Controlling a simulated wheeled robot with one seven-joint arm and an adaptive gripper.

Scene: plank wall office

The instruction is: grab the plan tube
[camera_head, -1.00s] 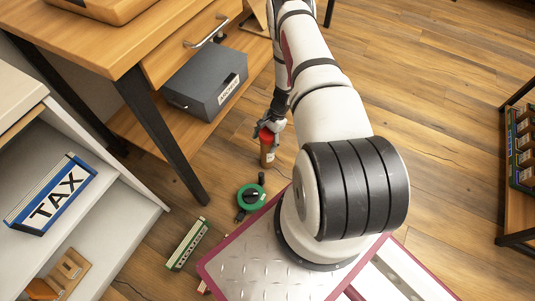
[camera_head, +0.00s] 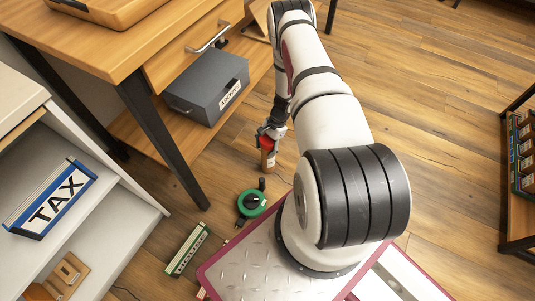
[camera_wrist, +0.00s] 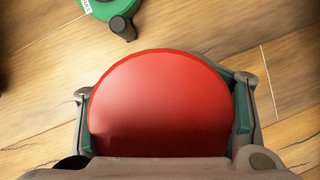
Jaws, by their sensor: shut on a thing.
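The plan tube (camera_head: 267,158) is a brown cylinder with a red end cap, seen just above or on the wooden floor beside the desk. My gripper (camera_head: 270,138) is shut on its top end, with the arm reaching down from above. In the wrist view the round red cap (camera_wrist: 160,105) fills the middle, with a green-padded finger of my gripper (camera_wrist: 165,115) against each side. The lower part of the tube is hidden in the wrist view. I cannot tell whether its bottom end touches the floor.
The desk leg (camera_head: 165,140) and a grey archive box (camera_head: 207,85) on the low shelf stand to the left. Open floor (camera_head: 430,100) lies to the right.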

